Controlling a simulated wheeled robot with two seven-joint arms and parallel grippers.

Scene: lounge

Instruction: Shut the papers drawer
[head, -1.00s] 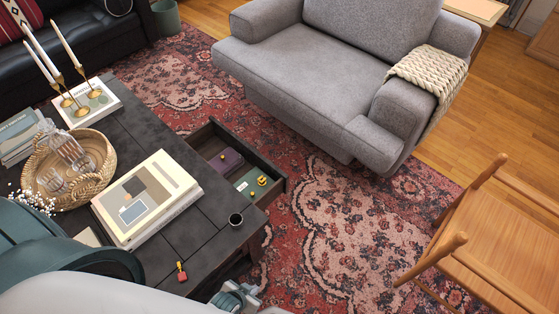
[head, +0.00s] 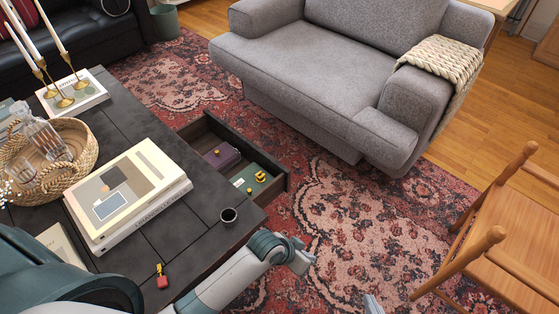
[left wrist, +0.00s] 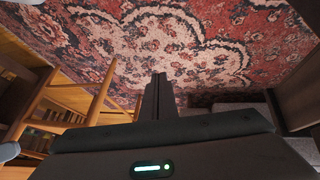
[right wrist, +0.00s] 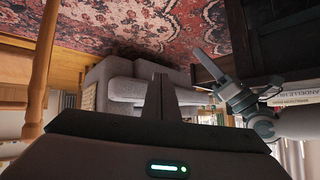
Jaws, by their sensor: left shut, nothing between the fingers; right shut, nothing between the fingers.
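The papers drawer (head: 286,183) stands pulled out of the dark coffee table's side toward the armchair. Inside lie a purple item (head: 222,157) and a green item (head: 251,180), with small yellow pieces on them. My left gripper (head: 304,262) is in front of the table's near corner, apart from the drawer. Its shut, empty fingers show in the left wrist view (left wrist: 158,88), pointing over the rug. My right gripper (head: 372,303) just enters at the bottom edge, right of the left one. Its fingers are shut and empty in the right wrist view (right wrist: 158,90).
A grey armchair (head: 320,90) stands beyond the drawer. A wooden chair (head: 510,250) is at right. Rug between is clear.

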